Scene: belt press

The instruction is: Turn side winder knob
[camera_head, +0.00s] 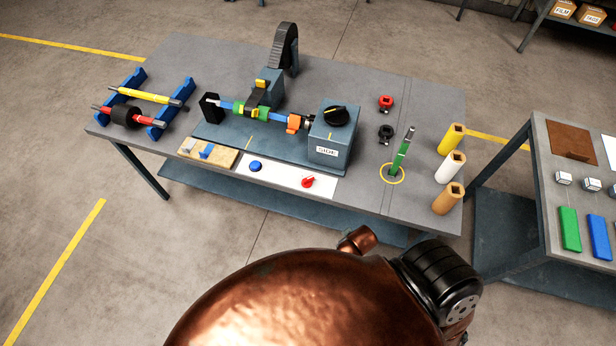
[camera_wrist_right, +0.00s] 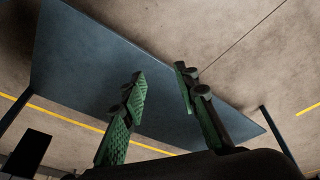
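The side winder knob (camera_head: 337,115) is a black round knob with a yellow pointer mark. It sits on top of a blue-grey box (camera_head: 322,148) with a white label that seems to read SIDE, at the right end of the press on the table. My right gripper (camera_wrist_right: 158,73) shows in the right wrist view with two green-padded fingers apart and nothing between them. A blue-grey flat surface, likely the table's lower shelf (camera_wrist_right: 85,60), lies beyond the fingers. No gripper shows in the head view, and nothing touches the knob. My left gripper is out of view.
A shaft with coloured collars (camera_head: 262,112) runs left of the box. A red knob (camera_head: 308,181) and blue button (camera_head: 255,166) sit on a front panel. A green-handled tool (camera_head: 400,155) stands in a yellow ring. Several rolls (camera_head: 449,167) line the table's right edge.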

